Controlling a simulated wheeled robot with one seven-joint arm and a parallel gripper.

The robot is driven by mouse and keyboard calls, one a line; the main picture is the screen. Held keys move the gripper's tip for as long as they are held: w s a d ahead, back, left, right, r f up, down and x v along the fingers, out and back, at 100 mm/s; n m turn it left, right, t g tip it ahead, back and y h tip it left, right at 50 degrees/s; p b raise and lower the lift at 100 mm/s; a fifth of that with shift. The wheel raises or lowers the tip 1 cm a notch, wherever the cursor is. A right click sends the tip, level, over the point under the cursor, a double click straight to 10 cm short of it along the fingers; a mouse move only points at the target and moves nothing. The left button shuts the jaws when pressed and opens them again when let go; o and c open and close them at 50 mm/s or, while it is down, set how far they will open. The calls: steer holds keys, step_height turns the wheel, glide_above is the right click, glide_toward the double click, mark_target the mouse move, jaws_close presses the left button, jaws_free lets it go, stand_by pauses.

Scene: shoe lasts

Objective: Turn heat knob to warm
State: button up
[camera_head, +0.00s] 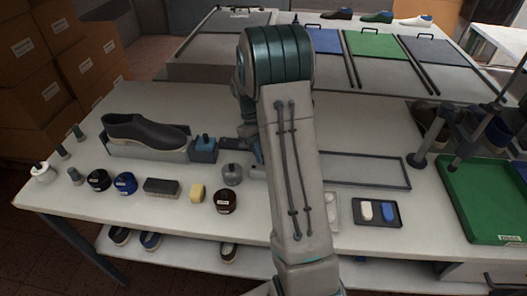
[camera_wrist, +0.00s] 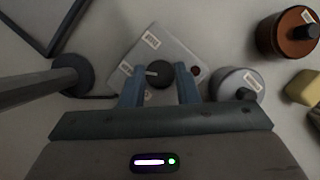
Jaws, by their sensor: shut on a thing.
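The heat knob (camera_wrist: 157,74) is a dark round dial with a pale pointer mark, on a light grey control plate (camera_wrist: 160,45) with small white labels. The pointer points left in the wrist view. My gripper (camera_wrist: 160,70) is over the plate with one blue-grey finger on each side of the knob, shut on it. The label text is too small to read. In the head view my arm hides the knob and most of the plate.
A grey lidded jar (camera_wrist: 238,86) sits close to the right finger, and a brown jar (camera_wrist: 285,37) lies farther right. A yellow sponge (camera_head: 197,193) and a dark shoe (camera_head: 145,132) are to the left. A green tray (camera_head: 488,200) is at the right.

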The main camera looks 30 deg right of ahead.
stand_by(0.3)
steer(key=o, duration=1)
steer(key=shift+w+r, duration=0.1)
steer(key=v, duration=1.3)
steer(key=shift+r+b, duration=0.35)
steer(key=shift+b, duration=0.05)
steer(key=shift+a, duration=0.1)
